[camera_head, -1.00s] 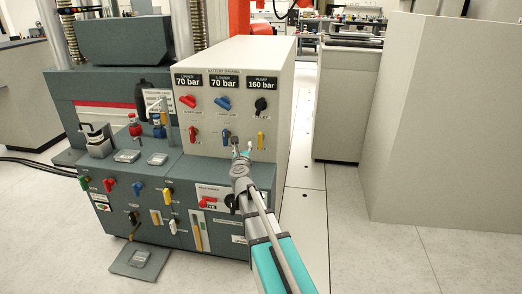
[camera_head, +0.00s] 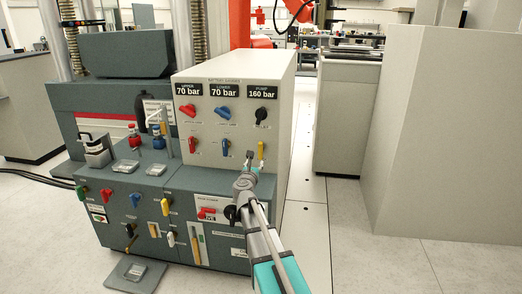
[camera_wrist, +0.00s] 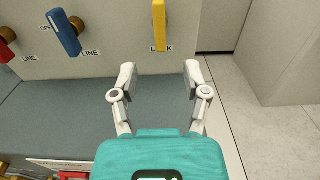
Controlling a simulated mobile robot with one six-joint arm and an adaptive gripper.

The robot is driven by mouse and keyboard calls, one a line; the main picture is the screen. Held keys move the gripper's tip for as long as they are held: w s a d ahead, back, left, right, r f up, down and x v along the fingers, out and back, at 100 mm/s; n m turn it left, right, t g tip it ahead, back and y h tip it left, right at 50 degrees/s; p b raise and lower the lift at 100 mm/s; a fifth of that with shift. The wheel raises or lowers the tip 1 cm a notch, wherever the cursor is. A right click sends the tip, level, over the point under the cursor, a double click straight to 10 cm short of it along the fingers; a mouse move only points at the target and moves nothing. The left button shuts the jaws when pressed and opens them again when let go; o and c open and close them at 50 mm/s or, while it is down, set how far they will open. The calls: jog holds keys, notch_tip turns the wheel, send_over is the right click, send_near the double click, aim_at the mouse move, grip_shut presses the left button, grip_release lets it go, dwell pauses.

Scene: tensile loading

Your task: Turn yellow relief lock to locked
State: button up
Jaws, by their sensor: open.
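The yellow relief lock (camera_head: 261,149) is a small upright handle at the lower right of the beige panel's front. It also shows at the top of the wrist view (camera_wrist: 159,25), standing vertical above a partly covered label that seems to read LOCK. My gripper (camera_head: 253,161) is close in front of the panel near the yellow handle. In the wrist view my gripper (camera_wrist: 160,72) is open and empty, with its fingers apart below the handle's lower end. The fingers do not appear to touch the handle. The top of the handle is cut off in the wrist view.
A blue handle (camera_wrist: 64,33) and a red handle (camera_wrist: 6,49) are left of the lock. A black knob (camera_head: 261,113) is above it. The dark cabinet top (camera_wrist: 70,110) lies below the panel. Open floor (camera_head: 370,262) is at the right.

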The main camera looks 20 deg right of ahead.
aim_at(260, 150)
jog(key=x, duration=1.3)
jog(key=shift+d, duration=0.1)
jog(key=c, duration=0.8)
jog(key=shift+d, duration=0.15)
grip_shut()
